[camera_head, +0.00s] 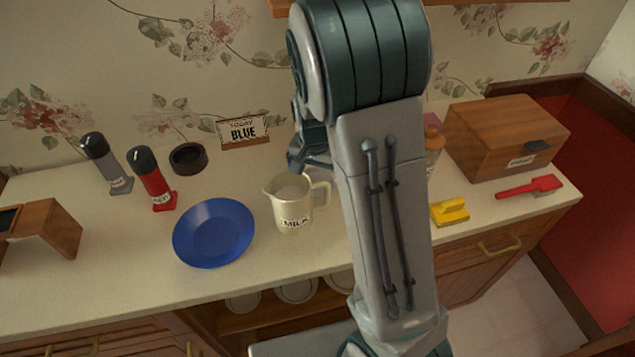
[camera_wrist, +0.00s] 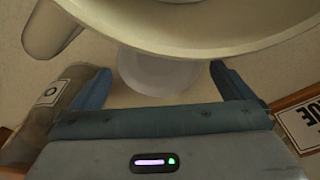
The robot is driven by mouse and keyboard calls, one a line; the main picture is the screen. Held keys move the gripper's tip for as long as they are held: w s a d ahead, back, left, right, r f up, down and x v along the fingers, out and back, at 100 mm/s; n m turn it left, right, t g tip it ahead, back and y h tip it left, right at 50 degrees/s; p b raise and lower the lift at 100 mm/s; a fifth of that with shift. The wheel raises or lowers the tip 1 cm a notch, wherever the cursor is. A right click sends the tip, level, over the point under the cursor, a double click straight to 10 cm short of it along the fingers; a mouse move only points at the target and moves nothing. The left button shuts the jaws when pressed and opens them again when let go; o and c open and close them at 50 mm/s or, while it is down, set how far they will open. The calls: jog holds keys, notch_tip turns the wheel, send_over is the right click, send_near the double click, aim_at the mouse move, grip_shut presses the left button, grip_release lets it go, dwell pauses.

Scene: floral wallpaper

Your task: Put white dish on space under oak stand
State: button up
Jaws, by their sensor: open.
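The milk jug (camera_head: 291,212), cream with a handle on its right, stands on the counter and fills the top of the wrist view (camera_wrist: 190,35). A small round white dish (camera_wrist: 160,75) lies behind it, partly hidden by the jug's rim; in the head view my arm and the jug mostly hide it. My gripper (camera_head: 308,158) is over the back of the counter. In the wrist view its two blue fingers (camera_wrist: 160,85) are open, apart on either side of the dish, with nothing held. The bent wooden oak stand (camera_head: 52,222) is at the far left, open underneath.
A blue plate (camera_head: 213,233) lies left of the jug. Two mills (camera_head: 152,180), a dark bowl (camera_head: 188,158) and a sign (camera_head: 245,130) stand behind. A wooden box (camera_head: 505,135), yellow sponge (camera_head: 449,211) and red brush (camera_head: 528,187) are right. A labelled jar (camera_wrist: 45,115) is near one finger.

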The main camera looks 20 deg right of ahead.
jog(key=shift+f, duration=0.95)
jog(key=c, duration=0.9)
jog(key=shift+o, duration=0.2)
jog(key=shift+r, duration=0.15)
